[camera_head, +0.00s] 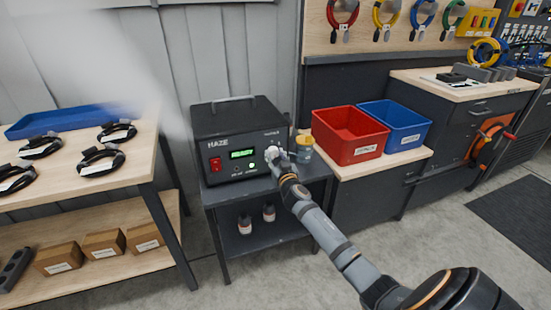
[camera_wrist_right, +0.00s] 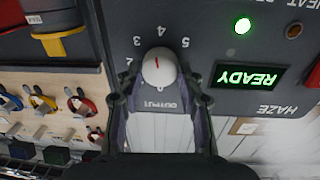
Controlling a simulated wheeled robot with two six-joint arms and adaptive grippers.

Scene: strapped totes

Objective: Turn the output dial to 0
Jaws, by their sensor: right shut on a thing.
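The haze machine (camera_head: 245,125) is a dark box on a small dark stand, with a lit green READY display and a red switch on its front. Its output dial (camera_wrist_right: 160,70) is a white round knob with a red pointer line, seen upside down in the right wrist view. Numbers including 2, 3, 4 and 5 ring the dial. The red line lies nearly along the direction of the 4. My right gripper (camera_wrist_right: 159,84) is shut on the dial, one finger on each side. In the head view the right gripper (camera_head: 275,160) covers part of the dial. My left gripper is not in view.
A yellow-and-blue object (camera_head: 304,147) stands just right of the machine. A red bin (camera_head: 350,150) and a blue bin (camera_head: 405,140) sit on the bench to the right. A wooden table (camera_head: 130,168) with coiled cables is on the left. Floor in front is clear.

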